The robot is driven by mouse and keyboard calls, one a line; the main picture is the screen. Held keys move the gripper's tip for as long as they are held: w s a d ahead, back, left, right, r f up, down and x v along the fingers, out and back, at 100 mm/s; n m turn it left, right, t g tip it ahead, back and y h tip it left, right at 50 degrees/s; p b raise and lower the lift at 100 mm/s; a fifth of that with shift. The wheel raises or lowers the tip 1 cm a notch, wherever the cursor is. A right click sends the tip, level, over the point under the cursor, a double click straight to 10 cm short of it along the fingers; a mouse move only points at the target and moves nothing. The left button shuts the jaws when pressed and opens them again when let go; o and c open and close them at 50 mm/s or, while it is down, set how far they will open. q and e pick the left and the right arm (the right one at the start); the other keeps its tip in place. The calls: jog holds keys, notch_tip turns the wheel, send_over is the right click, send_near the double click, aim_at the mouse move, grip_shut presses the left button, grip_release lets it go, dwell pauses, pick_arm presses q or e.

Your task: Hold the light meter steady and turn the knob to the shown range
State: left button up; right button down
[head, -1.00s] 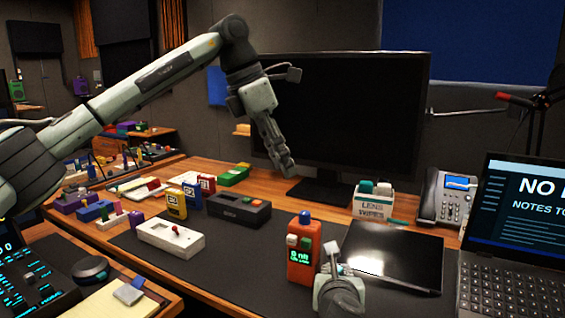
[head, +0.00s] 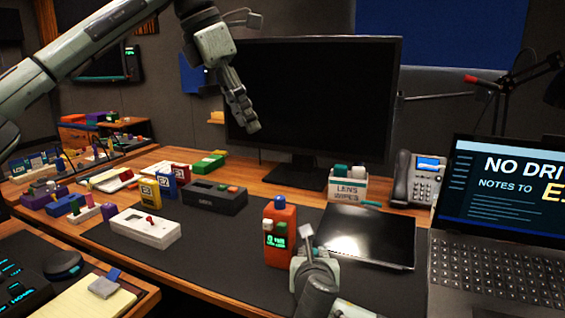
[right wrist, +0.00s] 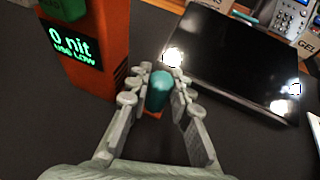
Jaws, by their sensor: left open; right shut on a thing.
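Whether this cylinder joins the meter is unclear. My left gripper (head: 243,124) is open and empty, raised before the monitor.
A flat black panel (head: 366,236) lies right of the meter. A laptop (head: 500,240), phone (head: 418,181) and lens wipes box (head: 347,188) stand around it. A white box (head: 146,229) and dark box (head: 214,197) are left. Bare mat (head: 215,250) lies between.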

pick_arm(q)
jog(key=shift+d+v, duration=0.1)
jog(key=shift+v, duration=1.1)
jog(key=shift+d+v, duration=0.15)
jog(key=shift+v, duration=1)
jog(key=shift+w+r, duration=0.1)
jog(key=shift+r, duration=0.05)
